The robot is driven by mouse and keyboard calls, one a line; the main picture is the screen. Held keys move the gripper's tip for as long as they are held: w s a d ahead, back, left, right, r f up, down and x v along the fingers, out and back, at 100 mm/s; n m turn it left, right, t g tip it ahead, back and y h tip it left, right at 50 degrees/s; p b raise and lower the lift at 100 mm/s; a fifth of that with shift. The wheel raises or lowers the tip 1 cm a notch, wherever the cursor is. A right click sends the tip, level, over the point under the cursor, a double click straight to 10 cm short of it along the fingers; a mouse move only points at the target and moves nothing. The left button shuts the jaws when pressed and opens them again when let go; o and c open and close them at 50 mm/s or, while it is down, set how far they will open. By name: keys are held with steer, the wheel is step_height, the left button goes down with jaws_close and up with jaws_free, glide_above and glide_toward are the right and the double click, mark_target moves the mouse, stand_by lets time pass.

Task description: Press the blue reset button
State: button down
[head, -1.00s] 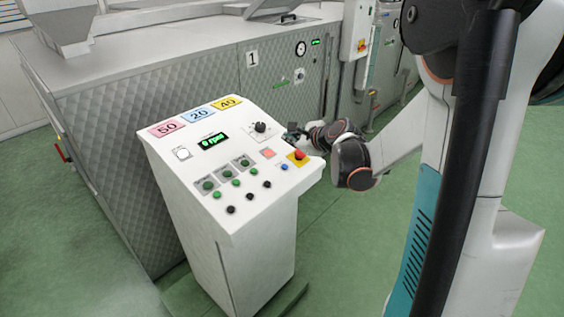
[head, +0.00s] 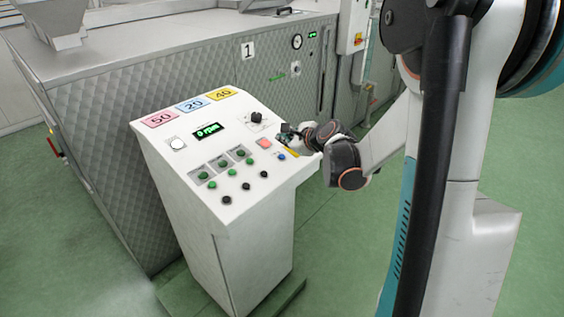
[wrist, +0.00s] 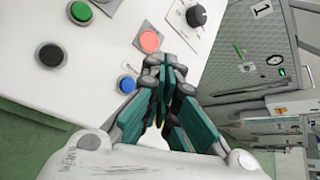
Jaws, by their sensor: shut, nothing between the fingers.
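The blue button (head: 281,156) sits near the right front edge of the white sloping control panel (head: 190,185). In the wrist view the blue button (wrist: 127,84) lies just left of my fingers, clear of them. My gripper (head: 286,130) is over the panel's right side, and its dark, teal-sided fingers (wrist: 165,62) are shut and empty. I cannot tell the exact height of the fingertips above the panel.
Black knob (head: 256,118), display reading "0 rpm" (head: 206,130), white button (head: 177,144) and several green and black buttons share the panel. A quilted-metal machine (head: 120,110) stands close behind. Green floor (head: 340,240) is open to the right.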

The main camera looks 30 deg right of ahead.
steer(key=shift+w+a+f+b, duration=0.1)
steer(key=shift+w+f+b, duration=0.2)
steer(key=shift+f+b, duration=0.45)
steer(key=shift+w+a+f+b, duration=0.1)
steer(key=shift+w+f+b, duration=0.25)
steer(key=shift+f, duration=0.7)
steer(key=shift+s+f, duration=0.1)
steer(key=shift+f, duration=0.05)
steer(key=shift+f+b, duration=0.25)
steer(key=shift+b, duration=0.2)
steer(key=shift+w+f+b, duration=0.2)
steer(key=shift+f+b, duration=0.15)
stand_by(0.3)
steer(key=shift+r, duration=0.15)
steer(key=shift+s+r+p, duration=0.25)
steer(key=shift+r+p, duration=0.3)
steer(key=shift+r, duration=0.1)
stand_by(0.3)
steer(key=r+p, duration=0.1)
steer(key=s+r+p, duration=0.1)
steer(key=r, duration=0.1)
steer(key=r+p, duration=0.1)
steer(key=shift+s+d+r, duration=0.15)
steer(key=shift+d+r, duration=0.1)
steer(key=shift+r, duration=0.15)
